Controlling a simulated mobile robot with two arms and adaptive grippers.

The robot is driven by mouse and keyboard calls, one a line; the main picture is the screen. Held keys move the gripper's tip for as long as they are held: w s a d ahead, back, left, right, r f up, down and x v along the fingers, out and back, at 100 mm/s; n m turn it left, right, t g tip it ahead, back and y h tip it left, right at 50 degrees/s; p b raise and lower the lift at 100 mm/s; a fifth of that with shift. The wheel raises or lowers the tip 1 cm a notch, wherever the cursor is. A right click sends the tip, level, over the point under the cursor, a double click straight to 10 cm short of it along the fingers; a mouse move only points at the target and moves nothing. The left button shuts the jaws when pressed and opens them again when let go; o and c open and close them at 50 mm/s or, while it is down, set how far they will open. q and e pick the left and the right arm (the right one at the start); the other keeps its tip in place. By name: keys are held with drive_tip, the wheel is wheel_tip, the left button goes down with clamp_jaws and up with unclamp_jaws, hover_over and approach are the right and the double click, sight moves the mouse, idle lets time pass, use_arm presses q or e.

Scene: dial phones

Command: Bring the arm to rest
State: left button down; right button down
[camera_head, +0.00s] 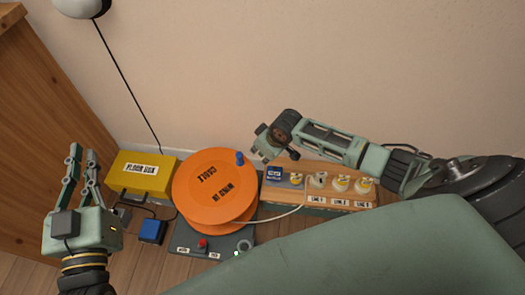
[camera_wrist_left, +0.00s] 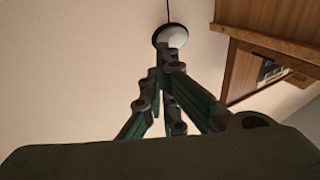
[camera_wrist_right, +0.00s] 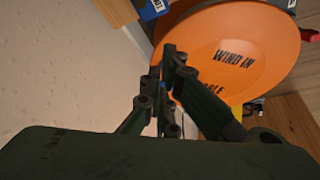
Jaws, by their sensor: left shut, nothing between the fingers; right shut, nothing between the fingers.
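My left gripper (camera_head: 84,168) is at the left of the head view, pointing up the picture, beside the yellow box; its fingers are together and hold nothing. It also shows in the left wrist view (camera_wrist_left: 172,55), against the wall and a hanging lamp. My right gripper (camera_head: 265,148) is shut and empty above the left end of the wooden block with knobs, to the right of the orange reel. In the right wrist view its fingertips (camera_wrist_right: 173,55) appear in front of the orange reel (camera_wrist_right: 235,60). I cannot tell whether they touch anything.
An orange cable reel (camera_head: 205,182) with a blue knob stands on a grey base (camera_head: 190,240). A yellow box (camera_head: 143,172) and blue block (camera_head: 152,230) lie left of it. A wooden block (camera_head: 325,172) carries several white-and-yellow knobs. A wooden cabinet (camera_head: 40,130) bounds the left.

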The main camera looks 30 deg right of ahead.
use_arm(q)
drive_tip(key=shift+s+a+f+g+y, duration=0.15)
drive_tip(key=shift+f+g, duration=0.15)
drive_tip(key=shift+f, duration=0.35)
drive_tip(key=shift+w+f+g+y, duration=0.15)
drive_tip(key=shift+f+g, duration=0.15)
drive_tip(key=shift+f, duration=0.3)
